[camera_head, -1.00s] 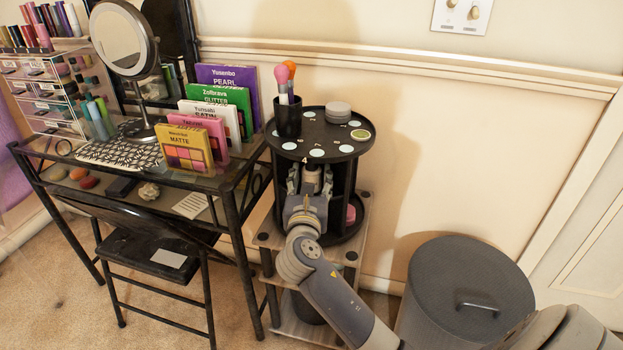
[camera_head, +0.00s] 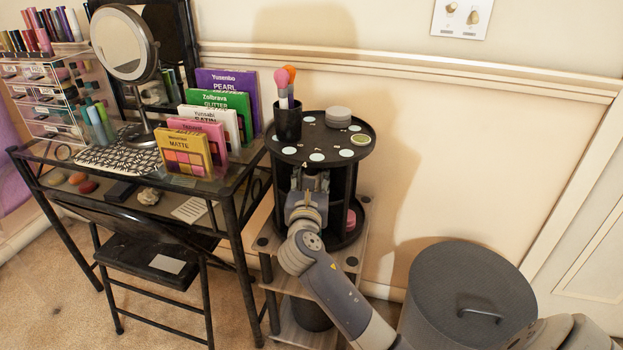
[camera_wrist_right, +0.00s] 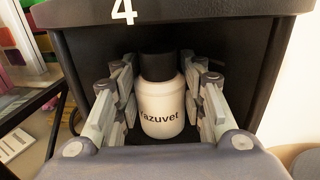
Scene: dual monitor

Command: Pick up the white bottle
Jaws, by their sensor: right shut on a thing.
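The white bottle (camera_wrist_right: 161,108) has a black cap (camera_wrist_right: 157,66) and dark "Yazuvet" lettering. In the right wrist view it stands upright between the two fingers of my right gripper (camera_wrist_right: 158,105), which is shut on it. The bottle is inside a black round organizer (camera_head: 322,143), under the top plate at the slot marked 4. In the head view my right gripper (camera_head: 311,181) reaches into the organizer's front, and the bottle is hidden there by the gripper and the top plate. My left gripper is not in view.
Brushes in a black cup (camera_head: 287,121) and round containers (camera_head: 338,115) stand on the organizer's top. A glass desk (camera_head: 225,183) with palettes and a mirror (camera_head: 124,43) is at left. A grey bin (camera_head: 470,285) is at lower right. The wall is close behind.

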